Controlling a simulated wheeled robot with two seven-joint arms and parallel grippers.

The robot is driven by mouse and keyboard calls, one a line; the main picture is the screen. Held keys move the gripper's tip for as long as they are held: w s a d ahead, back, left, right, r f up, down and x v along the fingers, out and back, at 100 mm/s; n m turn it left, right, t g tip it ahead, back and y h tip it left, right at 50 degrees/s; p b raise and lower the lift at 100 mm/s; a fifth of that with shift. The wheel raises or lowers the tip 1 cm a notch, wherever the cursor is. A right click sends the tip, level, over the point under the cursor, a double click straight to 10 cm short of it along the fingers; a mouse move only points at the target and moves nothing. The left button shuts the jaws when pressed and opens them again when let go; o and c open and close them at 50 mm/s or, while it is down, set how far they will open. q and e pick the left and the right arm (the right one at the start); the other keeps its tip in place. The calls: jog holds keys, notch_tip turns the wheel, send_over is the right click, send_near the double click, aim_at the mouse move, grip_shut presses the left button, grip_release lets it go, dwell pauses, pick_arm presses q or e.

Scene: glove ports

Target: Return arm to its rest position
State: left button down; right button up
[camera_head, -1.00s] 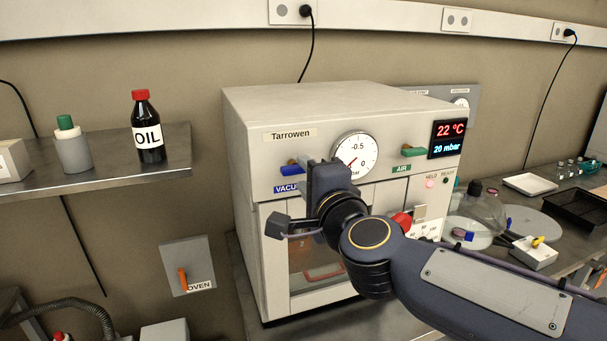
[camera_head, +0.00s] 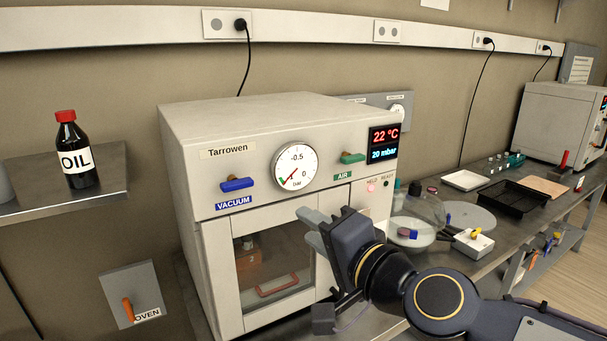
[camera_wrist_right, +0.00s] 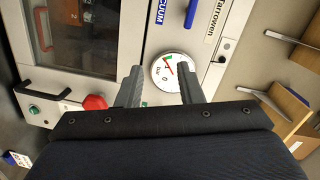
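My right gripper (camera_head: 312,227) is in front of the vacuum oven (camera_head: 290,112), by the right part of its door window. In the right wrist view its two fingers (camera_wrist_right: 160,88) stand apart, with nothing between them. The oven's dial gauge (camera_wrist_right: 170,70) shows beyond the fingers. The gripper is clear of the blue vacuum lever (camera_head: 237,184), which lies about level. The green air lever (camera_head: 352,158) is also about level. The oven door (camera_head: 225,275) is shut, and an orange-brown object (camera_head: 250,260) shows behind its glass. My left gripper is not in view.
An oil bottle (camera_head: 75,150) stands on the left shelf (camera_head: 110,190). My right forearm covers the bench's front.

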jog(key=s+d+f+n+g+h, duration=0.2)
jog(key=s+d+f+g+h, duration=0.1)
jog(key=s+d+f, duration=0.6)
jog(key=s+d+f+n+g+h, duration=0.3)
jog(key=s+d+f+g, duration=0.1)
jog(key=s+d+f, duration=0.6)
notch_tip(320, 180, down, 5)
jog(key=d, duration=0.3)
jog(key=shift+s+g+h, duration=0.2)
jog(key=shift+g+h, duration=0.1)
jog(key=shift+g, duration=0.1)
